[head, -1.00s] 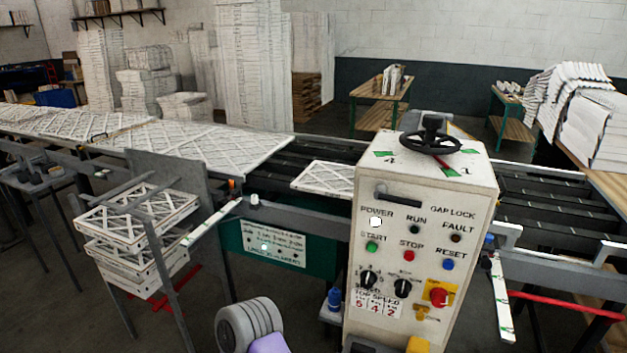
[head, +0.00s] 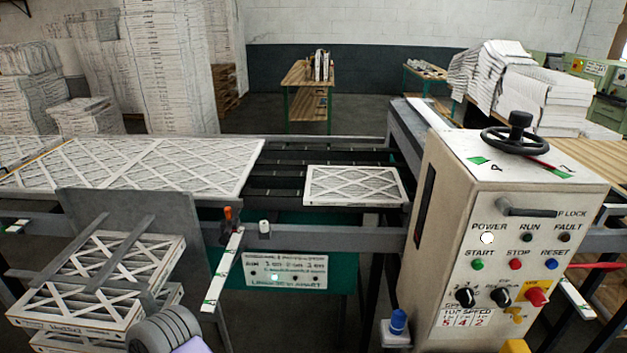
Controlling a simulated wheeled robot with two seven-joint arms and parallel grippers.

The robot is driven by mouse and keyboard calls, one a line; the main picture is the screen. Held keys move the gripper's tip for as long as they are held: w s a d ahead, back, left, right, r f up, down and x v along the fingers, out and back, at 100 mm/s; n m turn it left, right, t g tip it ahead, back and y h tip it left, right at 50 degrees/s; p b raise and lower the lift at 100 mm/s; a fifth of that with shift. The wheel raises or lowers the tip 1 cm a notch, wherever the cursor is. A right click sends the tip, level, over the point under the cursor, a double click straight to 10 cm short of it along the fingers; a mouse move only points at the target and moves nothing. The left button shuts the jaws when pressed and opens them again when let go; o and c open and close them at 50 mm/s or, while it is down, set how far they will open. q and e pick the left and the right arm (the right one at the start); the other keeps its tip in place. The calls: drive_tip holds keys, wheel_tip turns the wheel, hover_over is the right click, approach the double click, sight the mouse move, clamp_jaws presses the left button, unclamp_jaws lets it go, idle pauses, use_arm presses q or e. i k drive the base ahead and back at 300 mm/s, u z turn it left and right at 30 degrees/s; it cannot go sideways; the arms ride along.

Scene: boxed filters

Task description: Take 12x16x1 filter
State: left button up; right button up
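A small white cardboard-framed filter (head: 355,186) with a lattice face lies flat and alone on the dark conveyor, left of the control cabinet. Larger lattice-faced filters (head: 135,163) lie flat on the conveyor further left. More framed filters (head: 95,270) are stacked in a grey metal rack at the lower left, some tilted. Size print on the filters is too small to read, so I cannot tell which is 12x16x1. A grey ribbed part with purple shows at the bottom left, probably my arm. Neither gripper shows.
The control cabinet (head: 500,240) with a black handwheel (head: 515,138) stands at right front. A grey rail (head: 340,238) runs along the conveyor's front. A grey plate (head: 135,225) stands behind the rack. Tall white stacks (head: 170,65) and a small wooden table (head: 308,75) are behind.

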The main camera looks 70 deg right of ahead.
sight(325, 185)
drive_tip(key=i, duration=1.4)
drive_tip(key=z, duration=4)
